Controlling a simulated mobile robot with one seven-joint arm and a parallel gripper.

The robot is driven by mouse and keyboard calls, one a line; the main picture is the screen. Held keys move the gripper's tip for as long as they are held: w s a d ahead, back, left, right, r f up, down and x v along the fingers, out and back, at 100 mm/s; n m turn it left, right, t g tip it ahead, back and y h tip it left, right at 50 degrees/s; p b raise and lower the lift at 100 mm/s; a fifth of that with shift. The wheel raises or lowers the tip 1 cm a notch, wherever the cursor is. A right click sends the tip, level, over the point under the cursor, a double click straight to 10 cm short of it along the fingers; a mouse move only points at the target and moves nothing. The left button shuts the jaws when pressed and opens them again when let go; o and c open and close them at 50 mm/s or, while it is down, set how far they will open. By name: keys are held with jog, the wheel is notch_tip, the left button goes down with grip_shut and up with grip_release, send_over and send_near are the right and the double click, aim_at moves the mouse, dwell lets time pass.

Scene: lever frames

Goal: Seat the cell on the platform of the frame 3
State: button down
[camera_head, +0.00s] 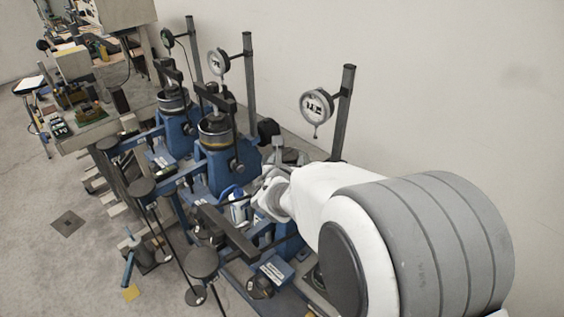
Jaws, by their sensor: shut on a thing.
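Several blue lever frames stand in a row along the wall; I cannot read any number on them. The nearest frame (277,270) has a dial gauge (317,106) on a dark post, and my arm covers its platform. The middle frame (222,165) and the far frame (178,132) each carry a round cell, the middle cell (215,133) and the far cell (173,101), under a dark yoke. My gripper (262,198) is low over the nearest frame, small and partly hidden by my white wrist. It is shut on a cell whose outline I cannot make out.
Dark lever arms (228,231) with round weight pans (202,264) reach out to the front left. Posts with gauges rise behind the frames. A bench (92,132) with equipment stands at the far left. The floor (40,230) at left is mostly clear.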

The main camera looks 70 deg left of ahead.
jog(key=shift+w+a+r, duration=0.2)
jog(key=shift+w+a, duration=0.15)
jog(key=shift+w, duration=0.2)
jog(key=shift+w+a+f, duration=0.1)
jog(key=shift+w+f, duration=0.1)
jog(key=shift+f, duration=0.05)
notch_tip(320, 180, down, 3)
jog(key=b, duration=0.4)
jog(key=shift+b, duration=0.7)
jog(key=shift+f+b, duration=0.45)
jog(key=shift+b, duration=0.25)
dwell(0.8)
